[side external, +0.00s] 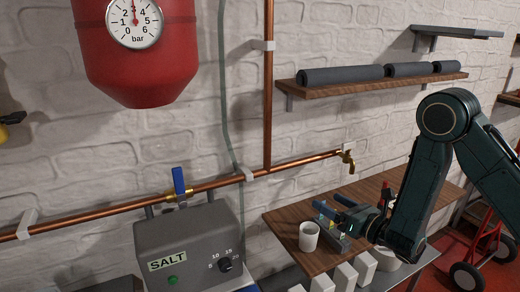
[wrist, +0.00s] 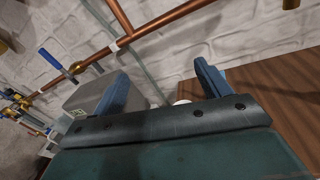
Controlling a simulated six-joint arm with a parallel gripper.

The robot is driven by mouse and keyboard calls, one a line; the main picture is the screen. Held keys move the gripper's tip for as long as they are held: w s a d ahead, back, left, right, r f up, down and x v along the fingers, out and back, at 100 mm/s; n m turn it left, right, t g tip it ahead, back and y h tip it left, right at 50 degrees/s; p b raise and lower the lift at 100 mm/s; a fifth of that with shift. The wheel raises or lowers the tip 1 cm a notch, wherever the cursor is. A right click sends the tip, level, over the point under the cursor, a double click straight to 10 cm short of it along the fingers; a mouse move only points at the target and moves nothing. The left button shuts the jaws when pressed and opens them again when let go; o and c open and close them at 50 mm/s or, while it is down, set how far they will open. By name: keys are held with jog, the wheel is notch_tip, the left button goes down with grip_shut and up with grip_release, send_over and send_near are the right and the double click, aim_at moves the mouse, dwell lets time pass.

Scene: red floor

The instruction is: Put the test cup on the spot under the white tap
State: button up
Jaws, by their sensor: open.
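A white cup (side external: 309,236) stands upright near the front left of the wooden bench top. My gripper (side external: 330,204) is open, with its blue fingers above and just right of the cup, apart from it. In the wrist view my gripper (wrist: 160,72) shows both fingers spread with nothing held. A small white edge (wrist: 182,102) shows between the fingers, low behind the gripper bar; it looks like the cup, mostly hidden.
A grey SALT box (side external: 190,245) stands left of the bench (side external: 285,217). A small grey block (side external: 338,240) is under my gripper, right of the cup. Several white blocks (side external: 346,275) stand in front. A copper pipe (side external: 300,163) runs along the wall. Bench space below the tap is partly hidden.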

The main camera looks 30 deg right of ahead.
jog(key=d+m+h, duration=0.1)
jog(key=m, duration=0.4)
jog(key=m+g, duration=0.3)
jog(key=m, duration=2.5)
send_near(303, 227)
jog(key=x, duration=0.4)
jog(key=shift+w, duration=0.1)
jog(key=shift+w+a, duration=0.1)
jog(key=shift+w, duration=0.1)
jog(key=shift+w+a+f, duration=0.1)
jog(key=shift+w+f, duration=0.05)
jog(key=shift+w, duration=0.25)
jog(key=shift+x, duration=1.8)
